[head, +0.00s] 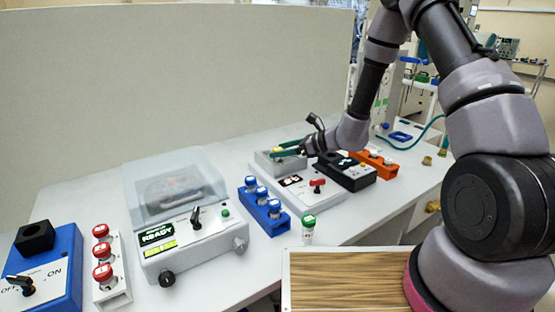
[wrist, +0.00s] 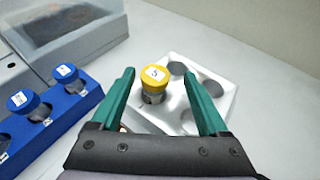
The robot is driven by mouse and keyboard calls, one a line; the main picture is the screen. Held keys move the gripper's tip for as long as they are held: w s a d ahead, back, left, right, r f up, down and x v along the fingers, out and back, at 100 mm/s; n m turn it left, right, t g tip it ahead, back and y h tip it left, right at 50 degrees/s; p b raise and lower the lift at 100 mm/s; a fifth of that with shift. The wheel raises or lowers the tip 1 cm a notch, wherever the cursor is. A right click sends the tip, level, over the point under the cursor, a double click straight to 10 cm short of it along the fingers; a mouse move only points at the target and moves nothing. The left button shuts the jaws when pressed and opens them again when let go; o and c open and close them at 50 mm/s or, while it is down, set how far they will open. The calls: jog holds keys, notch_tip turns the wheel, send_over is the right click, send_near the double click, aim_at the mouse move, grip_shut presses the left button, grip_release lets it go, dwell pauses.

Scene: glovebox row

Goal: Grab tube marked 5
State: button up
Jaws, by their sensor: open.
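A tube with a yellow cap (wrist: 153,75) stands in a white rack (wrist: 215,112) in the wrist view. The cap's white label has a small dark figure that may be a 5, but it is too small to be sure. My gripper (wrist: 159,76) is open, with one green finger on each side of the tube and visible gaps between. In the head view my gripper (head: 289,148) is at the back of the bench, over a pale box-like rack (head: 267,166).
A blue rack (head: 270,222) holds several blue-capped tubes. A lidded device (head: 180,190) reads READY. A white rack (head: 118,290) has red-capped tubes. A green-capped tube (head: 308,230) stands alone. A black device (head: 345,174) and an orange rack (head: 374,164) are right of my gripper.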

jog(key=x, duration=0.4)
jog(key=shift+s+a+r, duration=0.1)
jog(key=shift+s+a, duration=0.1)
jog(key=shift+a, duration=0.1)
grip_shut()
jog(key=shift+r, duration=0.1)
